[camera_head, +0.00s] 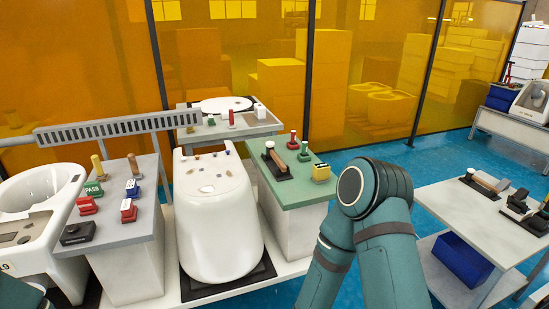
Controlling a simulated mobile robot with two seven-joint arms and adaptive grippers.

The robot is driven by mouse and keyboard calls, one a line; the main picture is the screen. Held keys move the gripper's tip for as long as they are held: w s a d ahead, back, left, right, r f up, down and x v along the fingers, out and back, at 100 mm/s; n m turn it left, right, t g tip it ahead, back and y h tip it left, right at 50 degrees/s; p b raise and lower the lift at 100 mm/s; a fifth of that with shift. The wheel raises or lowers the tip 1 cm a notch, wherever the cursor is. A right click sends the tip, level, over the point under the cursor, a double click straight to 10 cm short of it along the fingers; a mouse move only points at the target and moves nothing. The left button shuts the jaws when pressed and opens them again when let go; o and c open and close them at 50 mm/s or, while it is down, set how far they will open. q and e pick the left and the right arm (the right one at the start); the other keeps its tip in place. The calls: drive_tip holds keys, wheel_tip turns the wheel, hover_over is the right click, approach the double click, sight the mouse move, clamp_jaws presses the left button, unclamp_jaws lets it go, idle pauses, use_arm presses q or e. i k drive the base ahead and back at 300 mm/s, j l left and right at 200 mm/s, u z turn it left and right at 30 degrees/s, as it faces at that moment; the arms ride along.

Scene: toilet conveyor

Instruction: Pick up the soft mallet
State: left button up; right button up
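I cannot tell for sure which object is the soft mallet. A tool with a tan handle and a grey end (490,182) lies on the white table (455,215) at the right, and it may be the mallet. A dark tool on a black base (277,165) is on the green-topped stand (297,189) in the middle. Neither gripper shows. My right arm rises from the bottom in the middle right, with its gripper out of frame. Only a small piece of my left arm shows at the bottom left corner.
A white toilet body (217,225) stands on a platform in the centre. A grey stand (112,222) with red and green stamps is left of it. A blue bin (463,259) sits under the right table. Black tools (520,205) lie at that table's right end. Blue floor lies between.

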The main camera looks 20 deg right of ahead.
sight(270, 153)
drive_tip(key=u, duration=1.1)
drive_tip(key=l+z, duration=0.1)
drive_tip(key=z, duration=1.65)
drive_tip(key=i+l+u, duration=0.1)
drive_tip(key=i+l, duration=0.3)
drive_tip(key=l, duration=0.25)
drive_tip(key=i+l+u, duration=0.15)
drive_tip(key=l, duration=0.2)
drive_tip(key=i+l, duration=0.25)
drive_tip(key=i+l+u, duration=0.15)
drive_tip(key=l, duration=0.3)
